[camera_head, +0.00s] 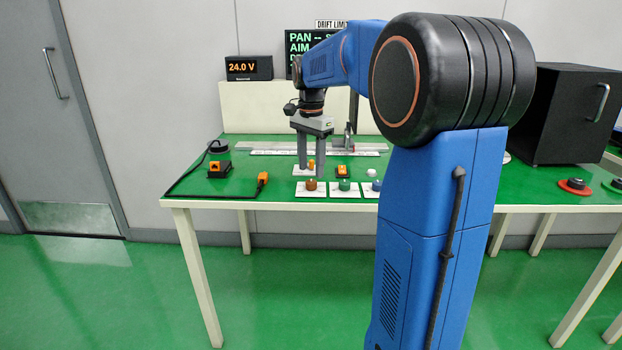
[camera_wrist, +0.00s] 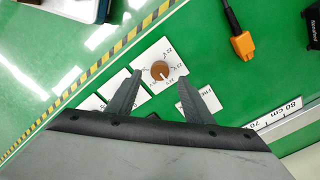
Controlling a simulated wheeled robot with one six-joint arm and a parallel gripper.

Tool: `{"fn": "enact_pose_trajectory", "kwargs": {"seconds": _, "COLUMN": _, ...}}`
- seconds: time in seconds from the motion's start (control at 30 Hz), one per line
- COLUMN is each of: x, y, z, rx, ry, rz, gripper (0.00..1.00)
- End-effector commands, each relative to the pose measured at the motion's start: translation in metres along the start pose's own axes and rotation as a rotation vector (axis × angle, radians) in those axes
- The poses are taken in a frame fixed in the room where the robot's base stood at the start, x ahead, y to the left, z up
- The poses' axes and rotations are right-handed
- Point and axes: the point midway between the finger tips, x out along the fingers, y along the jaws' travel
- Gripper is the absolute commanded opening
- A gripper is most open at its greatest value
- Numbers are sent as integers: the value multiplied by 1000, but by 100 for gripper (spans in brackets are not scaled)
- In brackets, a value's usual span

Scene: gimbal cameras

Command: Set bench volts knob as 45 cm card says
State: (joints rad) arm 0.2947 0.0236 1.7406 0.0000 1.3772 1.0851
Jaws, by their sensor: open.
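An orange-brown knob (camera_head: 310,185) on a white dial plate stands at the bench front. In the wrist view the same-coloured knob (camera_wrist: 160,70), with a pale pointer line, sits between my fingertips; the plate's marks are too small to read. My gripper (camera_head: 311,168) is open and points down; it also shows in the wrist view (camera_wrist: 160,77). I cannot tell whether the fingers touch the knob. A display (camera_head: 248,68) reads 24.0 V. A ruler strip (camera_wrist: 275,116) shows 70 and 80 cm marks. I cannot make out any 45 cm card.
Green (camera_head: 344,185) and blue (camera_head: 376,185) knobs stand to the right. An orange box (camera_head: 219,169) and an orange switch (camera_head: 342,171) are on the bench. A black cabinet (camera_head: 565,115) stands right.

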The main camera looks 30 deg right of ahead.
Motion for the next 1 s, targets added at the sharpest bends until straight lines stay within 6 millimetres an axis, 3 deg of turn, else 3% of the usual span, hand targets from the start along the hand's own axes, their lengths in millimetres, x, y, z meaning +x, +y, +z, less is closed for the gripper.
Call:
{"fn": "enact_pose_trajectory", "kwargs": {"seconds": 0.1, "x": 20, "y": 0, "z": 0, "rx": 0, "ry": -1, "rz": 2, "gripper": 46}}
{"fn": "enact_pose_trajectory", "kwargs": {"seconds": 0.3, "x": 40, "y": 0, "z": 0, "rx": 0, "ry": -1, "rz": 2, "gripper": 46}}
{"fn": "enact_pose_trajectory", "kwargs": {"seconds": 0.7, "x": 47, "y": 0, "z": 0, "rx": 0, "ry": 0, "rz": 0, "gripper": 46}}
{"fn": "enact_pose_trajectory", "kwargs": {"seconds": 0.73, "x": 47, "y": 0, "z": 0, "rx": 0, "ry": 0, "rz": 0, "gripper": 44}}
{"fn": "enact_pose_trajectory", "kwargs": {"seconds": 0.9, "x": 47, "y": 0, "z": 0, "rx": 0, "ry": 0, "rz": 0, "gripper": 5}}
{"fn": "enact_pose_trajectory", "kwargs": {"seconds": 1.0, "x": 47, "y": 0, "z": 0, "rx": -1, "ry": 0, "rz": 0, "gripper": 5}}
